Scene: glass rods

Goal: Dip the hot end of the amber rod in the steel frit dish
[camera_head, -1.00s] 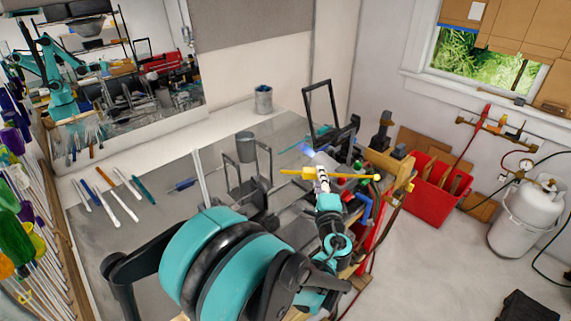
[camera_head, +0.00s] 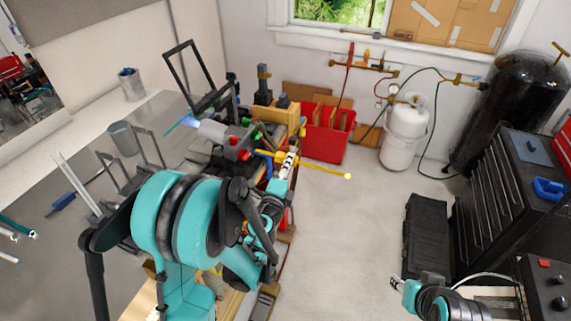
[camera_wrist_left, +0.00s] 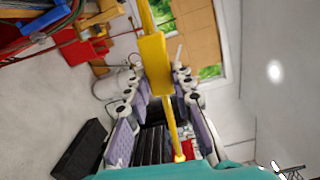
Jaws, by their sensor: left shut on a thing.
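The amber rod (camera_head: 322,169) is held in my left gripper (camera_head: 288,163), out past the right side of the bench. It slants down to the right and ends in a small bright yellow knob; a thicker yellow part sits at the gripper. In the left wrist view the rod (camera_wrist_left: 168,115) runs between the fingers of the gripper (camera_wrist_left: 157,80), with its thick part in front. My right gripper (camera_head: 396,283) is small at the lower right, and its jaws cannot be made out. I cannot pick out the steel frit dish with certainty.
A torch (camera_head: 222,132) with a blue flame stands on the grey bench (camera_head: 65,225), left of the rod. A grey cup (camera_head: 123,137) and wire stands are nearby.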

